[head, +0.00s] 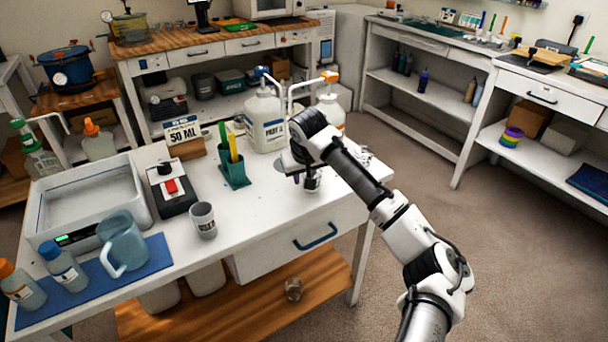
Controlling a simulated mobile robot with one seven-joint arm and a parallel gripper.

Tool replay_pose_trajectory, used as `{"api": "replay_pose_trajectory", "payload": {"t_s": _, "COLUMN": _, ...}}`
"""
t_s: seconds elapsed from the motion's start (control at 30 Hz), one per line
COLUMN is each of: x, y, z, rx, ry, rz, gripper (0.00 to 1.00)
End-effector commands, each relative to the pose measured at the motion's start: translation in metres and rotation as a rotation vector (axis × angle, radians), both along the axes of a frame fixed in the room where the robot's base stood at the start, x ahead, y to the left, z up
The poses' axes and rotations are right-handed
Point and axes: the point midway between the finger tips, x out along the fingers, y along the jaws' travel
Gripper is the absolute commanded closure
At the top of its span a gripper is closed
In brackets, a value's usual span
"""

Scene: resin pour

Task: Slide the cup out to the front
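A small cup (313,186) with a dark band or label stands on the white table, in front of the large white PART A jug (264,122) with a pump top. My gripper (310,177) is at this cup, with its end low over the table. My wrist and arm hide much of the cup and fingers, so I cannot tell whether the fingers are apart or closed on it. A separate grey cup (203,221) with dark print stands upright near the table's front edge, to the left of my gripper and apart from it.
A second pump jug (330,110) stands behind my wrist. Table space between the grey cup and my gripper is clear.

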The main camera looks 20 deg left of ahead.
Motion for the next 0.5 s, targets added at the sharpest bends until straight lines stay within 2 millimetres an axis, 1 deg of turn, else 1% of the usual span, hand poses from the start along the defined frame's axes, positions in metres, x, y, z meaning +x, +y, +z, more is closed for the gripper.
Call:
{"api": "replay_pose_trajectory", "payload": {"t_s": 0.33, "x": -0.001, "y": 0.0, "z": 0.002, "rx": 0.001, "ry": -0.001, "rz": 0.0, "gripper": 0.67}}
{"api": "replay_pose_trajectory", "payload": {"t_s": 0.43, "x": -0.003, "y": -0.001, "z": 0.009, "rx": 0.002, "ry": -0.001, "rz": 0.001, "gripper": 0.67}}
{"api": "replay_pose_trajectory", "payload": {"t_s": 0.5, "x": -0.007, "y": -0.003, "z": 0.019, "rx": 0.002, "ry": -0.002, "rz": 0.002, "gripper": 0.67}}
